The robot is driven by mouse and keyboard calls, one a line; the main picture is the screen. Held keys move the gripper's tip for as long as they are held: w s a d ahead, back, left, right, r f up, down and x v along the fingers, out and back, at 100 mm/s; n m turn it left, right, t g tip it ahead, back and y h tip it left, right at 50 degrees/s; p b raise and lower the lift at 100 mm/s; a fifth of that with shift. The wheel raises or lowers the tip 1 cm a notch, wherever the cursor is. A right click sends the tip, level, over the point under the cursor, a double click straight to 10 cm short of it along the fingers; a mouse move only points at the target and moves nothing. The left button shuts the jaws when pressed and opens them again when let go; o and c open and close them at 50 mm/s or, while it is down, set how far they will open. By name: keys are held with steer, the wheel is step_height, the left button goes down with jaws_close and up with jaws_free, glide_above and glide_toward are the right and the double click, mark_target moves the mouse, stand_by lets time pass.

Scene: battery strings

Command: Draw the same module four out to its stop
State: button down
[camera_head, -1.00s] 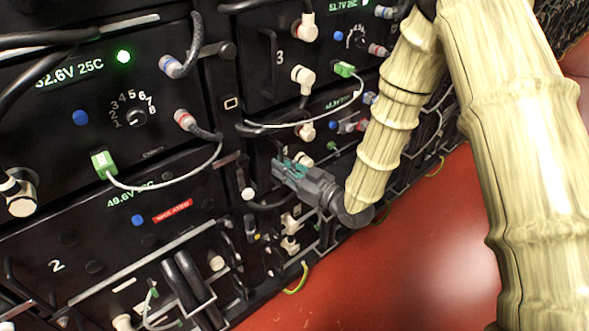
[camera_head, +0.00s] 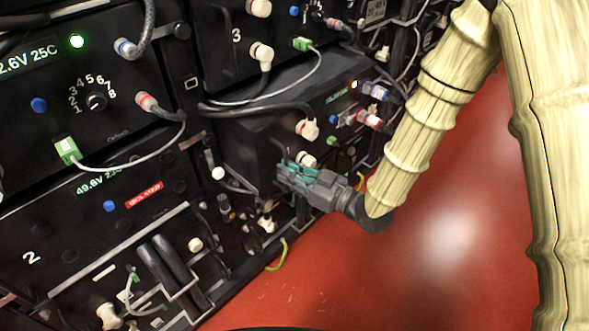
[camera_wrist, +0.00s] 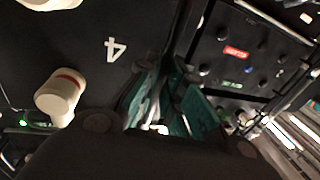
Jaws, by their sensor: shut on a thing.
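Module four (camera_head: 262,122) is a black box in the lower right bay of the rack, below module 3. It stands out from the rack face, with its top and side showing. The wrist view shows its front with a white "4" (camera_wrist: 115,49) and a white plug (camera_wrist: 59,97) close by. My gripper (camera_head: 290,172), with teal fingertips, is shut at the left part of module four's front, on its handle (camera_head: 283,152). The fingers also show in the wrist view (camera_wrist: 165,100) and hide most of the handle.
Module 2 (camera_head: 60,230), with a red "ISOLATED" label, stands left and below. Module 3 (camera_head: 222,45) is above. A black cable (camera_head: 245,108) and a thin grey cable (camera_head: 300,82) drape in front of module four's top. Red floor (camera_head: 440,240) lies clear at right.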

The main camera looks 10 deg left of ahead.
steer(key=shift+s+a, duration=0.15)
steer(key=shift+a, duration=0.05)
steer(key=c, duration=1.5)
jaws_free()
steer(key=shift+d, duration=0.2)
steer(key=v, duration=1.1)
steer(key=shift+s+d, duration=0.15)
steer(key=shift+d, duration=0.2)
